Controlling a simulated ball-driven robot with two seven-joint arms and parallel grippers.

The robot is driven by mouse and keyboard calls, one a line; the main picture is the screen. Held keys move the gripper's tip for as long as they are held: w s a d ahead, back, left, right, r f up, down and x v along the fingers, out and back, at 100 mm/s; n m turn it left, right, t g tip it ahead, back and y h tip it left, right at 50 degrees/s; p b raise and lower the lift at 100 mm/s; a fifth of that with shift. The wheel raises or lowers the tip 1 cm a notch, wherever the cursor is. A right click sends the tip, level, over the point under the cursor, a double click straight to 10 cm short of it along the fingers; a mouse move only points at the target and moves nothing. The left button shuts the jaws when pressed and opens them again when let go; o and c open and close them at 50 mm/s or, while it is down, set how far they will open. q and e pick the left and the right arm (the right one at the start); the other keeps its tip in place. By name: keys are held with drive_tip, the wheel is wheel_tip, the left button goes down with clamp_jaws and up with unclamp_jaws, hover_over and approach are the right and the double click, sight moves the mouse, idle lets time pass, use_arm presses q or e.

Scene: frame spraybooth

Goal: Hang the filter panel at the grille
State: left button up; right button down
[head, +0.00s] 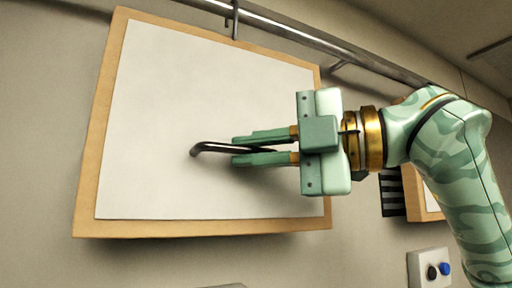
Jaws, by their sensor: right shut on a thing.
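The filter panel (160,120) is a large white sheet in a light wooden frame, slightly tilted, in the left and middle of the head view. A dark bent handle (197,149) sticks out from its face. My right gripper (234,150) comes in from the right and is shut on this handle. A dark slatted part (391,195), possibly the grille, shows on the wall right of the panel, partly hidden by my arm. My left gripper is not in view.
A metal rail (290,32) with hooks (235,22) runs along the top, close to the panel's upper edge. I cannot tell whether a hook touches the panel. A second wood-framed panel (412,195) is behind my arm. A switch box (428,266) with black and blue knobs sits lower right.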

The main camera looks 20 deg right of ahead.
drive_tip(key=c, duration=1.4)
unclamp_jaws()
drive_tip(key=b+v, duration=0.3)
drive_tip(key=v, duration=1.3)
drive_tip(key=shift+s+d, duration=0.1)
drive_tip(key=shift+d, duration=0.05)
